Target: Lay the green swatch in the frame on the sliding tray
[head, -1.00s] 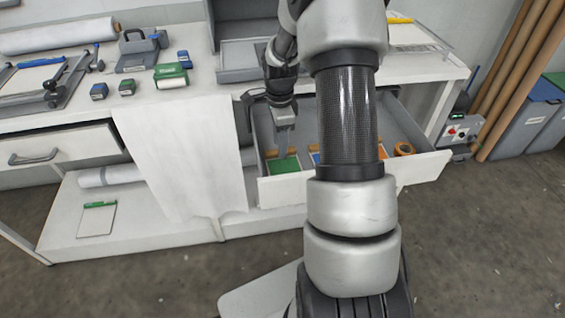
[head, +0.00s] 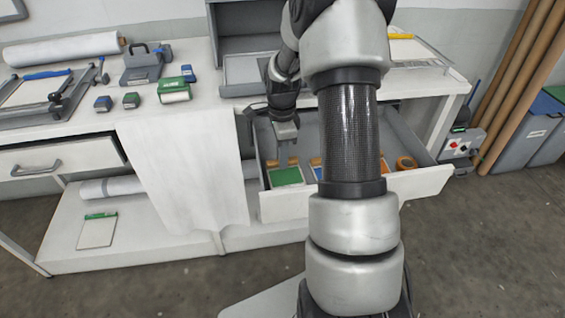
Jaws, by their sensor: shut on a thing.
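My gripper (head: 289,153) points down over the left part of an open white drawer (head: 330,204). It is shut on the green swatch (head: 286,176), which shows as a flat green patch just below the fingers. Whether the swatch is clear of the drawer floor is too small to tell. The grey sliding tray (head: 240,72) is on the table top, at the foot of a grey housing. Part of it is hidden behind my arm, and I cannot make out the frame on it clearly.
The drawer also holds blue and orange pieces in other compartments and an orange ring (head: 405,163) at its right end. A white cloth (head: 185,170) hangs beside the drawer. A green-and-white block (head: 174,92) stands on the table top. My arm hides the drawer's middle.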

